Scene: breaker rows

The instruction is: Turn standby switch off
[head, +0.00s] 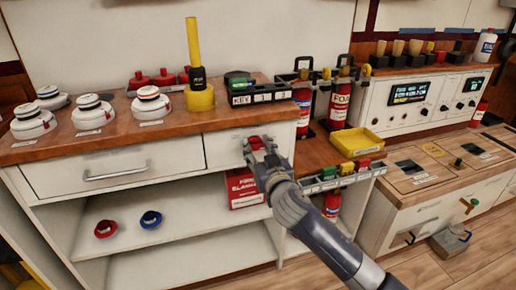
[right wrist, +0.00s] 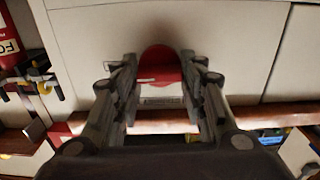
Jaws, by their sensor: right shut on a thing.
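My right gripper (head: 258,150) is at the pale cabinet front, just below the wooden counter edge. It is shut on a red rounded thing (right wrist: 160,64), which sits between its two fingers in the right wrist view; a small label shows below it. I cannot tell whether this thing is held free or fixed to the cabinet. No part is clearly readable as the standby switch; a control panel (head: 419,97) with small displays and knobs stands at the right. My left gripper is not in view.
White round detectors (head: 93,112) and a yellow-based post (head: 199,98) stand on the counter. Red extinguishers (head: 341,107) stand right of it, near a yellow tray (head: 357,142). A drawer (head: 117,167) with a metal handle lies left of my right gripper. The shelf below holds red and blue rings.

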